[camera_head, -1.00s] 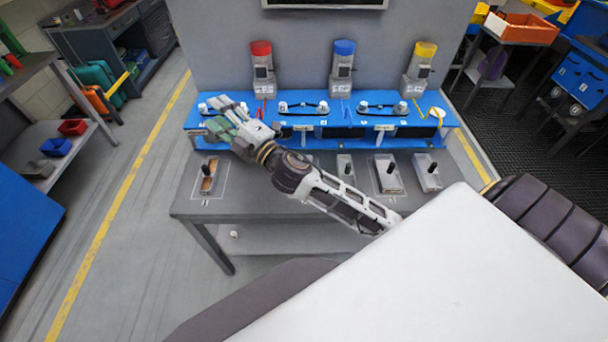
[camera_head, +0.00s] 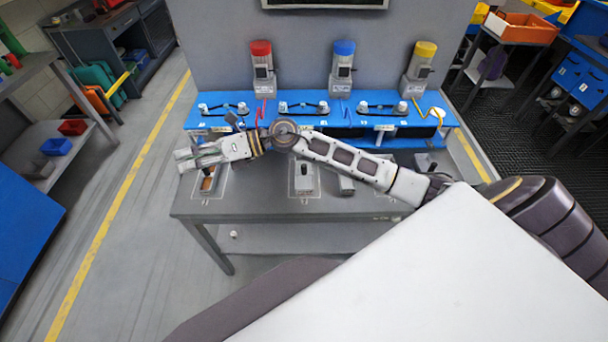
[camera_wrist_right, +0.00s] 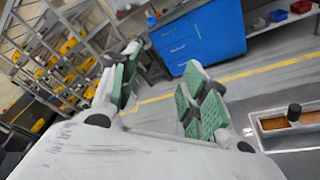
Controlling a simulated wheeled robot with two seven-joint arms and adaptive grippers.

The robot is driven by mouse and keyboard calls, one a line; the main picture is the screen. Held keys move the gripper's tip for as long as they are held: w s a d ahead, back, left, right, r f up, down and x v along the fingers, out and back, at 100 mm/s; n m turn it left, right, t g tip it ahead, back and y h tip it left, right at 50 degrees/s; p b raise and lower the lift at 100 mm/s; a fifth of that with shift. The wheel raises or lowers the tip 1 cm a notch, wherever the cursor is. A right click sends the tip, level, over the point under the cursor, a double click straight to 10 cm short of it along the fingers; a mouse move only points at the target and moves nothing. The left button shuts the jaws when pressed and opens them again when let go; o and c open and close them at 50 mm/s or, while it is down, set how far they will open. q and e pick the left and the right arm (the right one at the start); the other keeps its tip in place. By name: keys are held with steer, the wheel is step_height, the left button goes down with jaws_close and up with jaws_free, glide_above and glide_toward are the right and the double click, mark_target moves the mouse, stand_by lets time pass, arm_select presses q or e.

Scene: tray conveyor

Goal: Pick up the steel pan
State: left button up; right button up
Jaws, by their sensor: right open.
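Several small grey metal pans with black knobs stand on the grey table. The leftmost pan (camera_head: 207,188) has a brown interior and is partly hidden by my right gripper (camera_head: 184,160). It also shows at the right of the right wrist view (camera_wrist_right: 290,124). Another grey pan (camera_head: 303,182) stands near the table's middle, partly under my right arm. Which one is the steel pan I cannot tell. My right gripper is open and empty, above and left of the leftmost pan; its green-padded fingers (camera_wrist_right: 160,95) are spread apart. My left gripper is not in view.
A blue shelf (camera_head: 330,131) with small fittings runs along the table's back. Red (camera_head: 261,62), blue (camera_head: 342,62) and yellow-topped (camera_head: 420,62) units stand behind it. Another grey pan (camera_head: 346,185) and its neighbours lie under or beside my forearm. The table's front strip is clear.

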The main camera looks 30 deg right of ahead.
steer(key=d+f+n+g+h, duration=0.3)
steer(key=d+f+h, duration=0.1)
steer(key=d+f, duration=0.15)
steer(key=n+g+h, duration=0.1)
steer(key=g+h, duration=0.1)
steer(key=h, duration=1)
glide_above(305, 165)
step_height(305, 165, down, 6)
steer(key=shift+w+r, duration=0.1)
steer(key=shift+f+p, duration=0.6)
steer(key=shift+f, duration=3.7)
